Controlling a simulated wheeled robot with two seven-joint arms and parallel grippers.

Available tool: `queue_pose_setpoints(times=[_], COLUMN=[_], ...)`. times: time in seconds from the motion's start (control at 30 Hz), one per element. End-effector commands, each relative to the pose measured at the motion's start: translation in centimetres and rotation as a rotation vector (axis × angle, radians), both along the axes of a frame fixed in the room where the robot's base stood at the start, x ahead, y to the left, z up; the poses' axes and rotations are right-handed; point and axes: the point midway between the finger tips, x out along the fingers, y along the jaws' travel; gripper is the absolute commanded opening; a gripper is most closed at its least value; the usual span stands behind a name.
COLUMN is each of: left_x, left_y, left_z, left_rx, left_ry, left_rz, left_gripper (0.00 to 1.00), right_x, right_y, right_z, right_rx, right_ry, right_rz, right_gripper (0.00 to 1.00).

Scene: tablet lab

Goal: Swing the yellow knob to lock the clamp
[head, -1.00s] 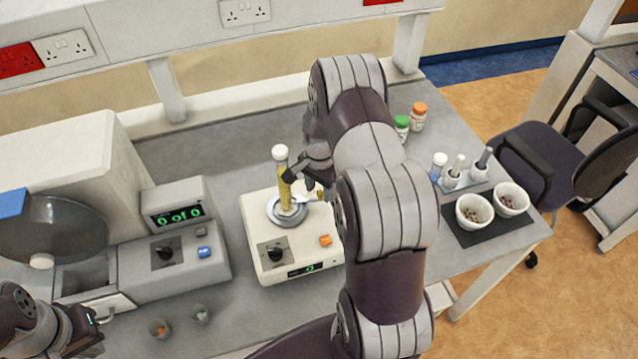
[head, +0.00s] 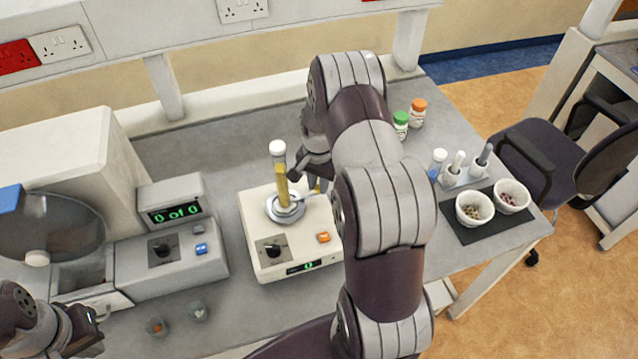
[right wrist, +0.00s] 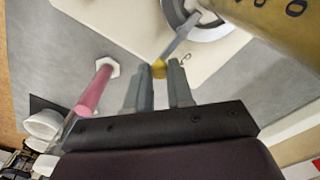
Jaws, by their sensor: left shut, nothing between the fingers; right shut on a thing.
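A tall tube with yellow contents and a white cap (head: 282,185) stands upright on the round grey clamp plate (head: 272,208) of a cream tester (head: 262,235). The yellow knob (right wrist: 159,68) is at the end of a grey lever (right wrist: 181,38) reaching from the clamp. My right gripper (right wrist: 162,72) is shut on the knob. In the head view this gripper (head: 312,180) is beside the tube, and my arm hides part of it. My left gripper (head: 97,328) is shut and empty at the lower left, away from the clamp.
A grey machine with a green display (head: 176,213) stands left of the tester. Two white bowls (head: 474,208) on a dark mat and bottles (head: 418,112) are at right. A pink cylinder (right wrist: 95,90) shows in the right wrist view.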

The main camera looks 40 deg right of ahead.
Motion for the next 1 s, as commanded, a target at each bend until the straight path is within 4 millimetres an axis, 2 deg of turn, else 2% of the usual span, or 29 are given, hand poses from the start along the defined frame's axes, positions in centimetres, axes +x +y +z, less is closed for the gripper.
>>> queue_pose_setpoints(times=[0.03,0.07,0.1,0.13,0.43,0.53,0.67,0.8,1.0], left_x=[0.0,0.0,0.0,0.0,0.0,0.0,0.0,0.0,0.0], left_y=[0.0,0.0,0.0,0.0,0.0,0.0,0.0,0.0,0.0], left_z=[0.0,0.0,0.0,0.0,-0.1,-0.7,-2.0,-3.2,-3.6], left_rx=[0.0,0.0,0.0,0.0,0.0,0.0,0.0,0.0,0.0], left_ry=[0.0,0.0,0.0,0.0,0.0,0.0,0.0,0.0,0.0], left_rz=[0.0,0.0,0.0,0.0,0.0,0.0,0.0,0.0,0.0], left_gripper=[0.0,0.0,0.0,0.0,0.0,0.0,0.0,0.0,0.0], right_x=[0.1,0.1,0.1,0.1,0.1,0.2,0.2,0.2,0.1], right_y=[0.0,0.0,0.0,0.0,0.0,-0.1,-0.1,-0.1,0.0], right_z=[0.1,0.1,0.1,0.1,0.2,1.2,4.2,8.1,12.0], right_rx=[-0.001,-0.001,-0.001,-0.001,-0.001,-0.002,-0.003,-0.004,-0.002], right_ry=[-0.003,-0.003,-0.003,-0.003,-0.002,-0.006,-0.009,-0.008,-0.003], right_rz=[-0.001,-0.001,-0.001,-0.001,-0.002,-0.002,-0.002,-0.002,-0.002], right_gripper=[0.0,0.25,0.38,0.47,0.47,0.47,0.47,0.47,0.47])
